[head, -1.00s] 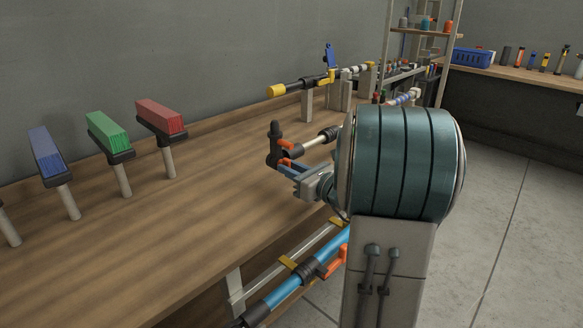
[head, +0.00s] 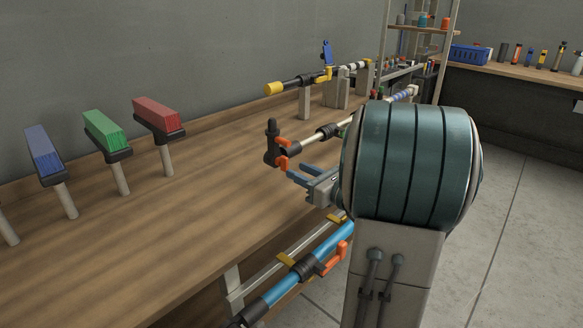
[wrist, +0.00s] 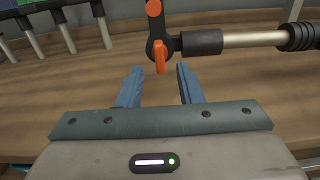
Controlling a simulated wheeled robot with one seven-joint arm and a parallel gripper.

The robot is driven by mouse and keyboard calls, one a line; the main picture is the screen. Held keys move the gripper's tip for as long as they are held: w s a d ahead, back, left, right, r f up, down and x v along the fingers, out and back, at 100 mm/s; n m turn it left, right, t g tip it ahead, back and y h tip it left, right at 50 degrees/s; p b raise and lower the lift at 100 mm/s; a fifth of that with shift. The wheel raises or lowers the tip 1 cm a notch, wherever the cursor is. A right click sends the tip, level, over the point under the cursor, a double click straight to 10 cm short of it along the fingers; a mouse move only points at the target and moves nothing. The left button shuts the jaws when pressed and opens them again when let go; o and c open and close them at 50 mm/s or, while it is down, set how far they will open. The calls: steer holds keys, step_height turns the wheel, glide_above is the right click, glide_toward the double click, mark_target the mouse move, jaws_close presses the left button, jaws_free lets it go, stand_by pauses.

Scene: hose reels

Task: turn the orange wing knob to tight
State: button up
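The orange wing knob (head: 284,162) sits on a black fitting at the near end of a pale rod above the bench. In the wrist view the knob (wrist: 160,55) shows two orange wings, one above and one below a dark hub, standing nearly upright. My gripper (head: 297,174) is just below and to the right of the knob in the head view. In the wrist view my gripper (wrist: 160,68) has its two blue fingers apart with nothing between them. The lower wing is just beyond the fingertips, apart from them. No tight mark can be made out.
A blue pipe (head: 270,297) with an orange handle (head: 336,258) runs below the bench edge. Another rod with a yellow end (head: 274,89) stands behind. Blue, green and red blocks (head: 158,115) stand on posts at left. The bench middle (head: 180,220) is clear.

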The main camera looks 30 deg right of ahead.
steer(key=v, duration=0.9)
steer(key=shift+s, duration=0.25)
steer(key=s+a+r+n+g+y+p, duration=0.15)
steer(key=a+n+g+p, duration=0.25)
steer(key=a+n+g, duration=0.45)
steer(key=s+a+r+n+g+y+p, duration=0.15)
steer(key=s+a+n+g+p, duration=0.35)
steer(key=a, duration=0.6)
steer(key=s+r+n+h+p, duration=0.2)
steer(key=n+h+p, duration=0.2)
steer(key=n, duration=0.5)
steer(key=s+a+r+n+h+p, duration=0.1)
steer(key=s+r+n+h+p, duration=0.2)
steer(key=n, duration=0.6)
steer(key=shift+s+r+g+h+p, duration=0.2)
steer(key=shift+r+g+h+p, duration=0.15)
steer(key=shift+h, duration=0.75)
